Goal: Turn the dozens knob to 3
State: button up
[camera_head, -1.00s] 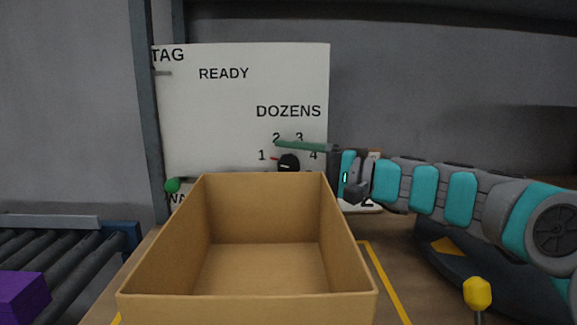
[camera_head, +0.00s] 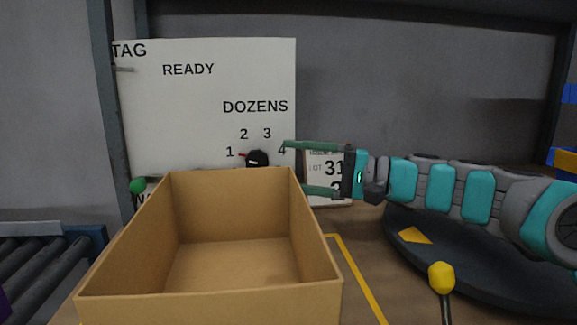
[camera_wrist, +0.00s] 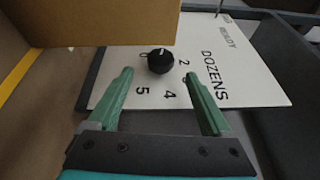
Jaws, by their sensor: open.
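The dozens knob (camera_head: 257,159) is a black round knob low on the white panel (camera_head: 205,125), under the word DOZENS. Its red mark points left toward the 1. The numbers 2, 3 and 4 arc over it. The box rim partly hides its underside. My gripper (camera_head: 297,167) is open and empty, its green fingers to the right of the knob. In the wrist view, the knob (camera_wrist: 160,62) appears between and beyond the open fingers of my gripper (camera_wrist: 158,73), apart from them. There the right finger hides part of the 3.
An open cardboard box (camera_head: 215,285) stands in front of the panel, close below the knob. A numbered calendar-like card (camera_head: 335,168) is behind my gripper. A yellow-topped post (camera_head: 441,278) stands at the lower right. A green ball (camera_head: 137,186) is left of the box.

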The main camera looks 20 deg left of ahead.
jog(key=n+t+h+p, duration=0.3)
jog(key=h+p, duration=0.2)
jog(key=h, duration=0.4)
send_near(264, 156)
jog(key=x, duration=0.2)
jog(key=shift+x, duration=4.15)
jog(key=shift+r, duration=0.1)
jog(key=shift+c, duration=0.3)
grip_shut()
